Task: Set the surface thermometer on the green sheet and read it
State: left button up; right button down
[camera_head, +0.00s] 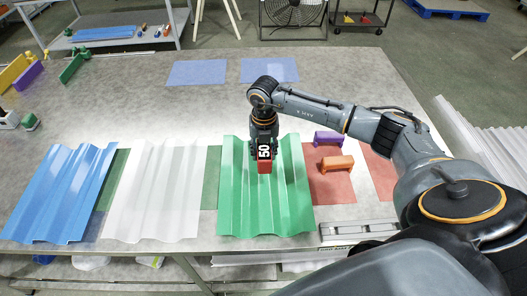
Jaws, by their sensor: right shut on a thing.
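The green corrugated sheet (240,205) lies on the table between the white sheet and the red patches. The surface thermometer (264,165) is a small red block with a black face that reads 50 in white digits. My right gripper (263,139) points down over the upper middle of the green sheet and is shut on the thermometer. The thermometer is in front of the sheet's ridges; I cannot tell whether its underside touches the sheet. The fingertips are partly hidden by the black face. My left gripper is not in view.
A white sheet (155,190) and a blue sheet (58,195) lie to the left. Purple (328,138) and orange (335,163) blocks stand to the right, near my forearm. Two flat blue sheets (197,72) lie at the back. The table's back middle is mostly bare.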

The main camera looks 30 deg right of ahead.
jog(key=shift+f+b, duration=0.45)
jog(key=shift+f, duration=0.25)
notch_tip(320, 180, down, 7)
jog(key=b, duration=0.5)
jog(key=shift+f+b, duration=0.15)
jog(key=shift+b, duration=0.15)
jog(key=c, duration=0.7)
grip_release()
jog(key=shift+c, duration=0.2)
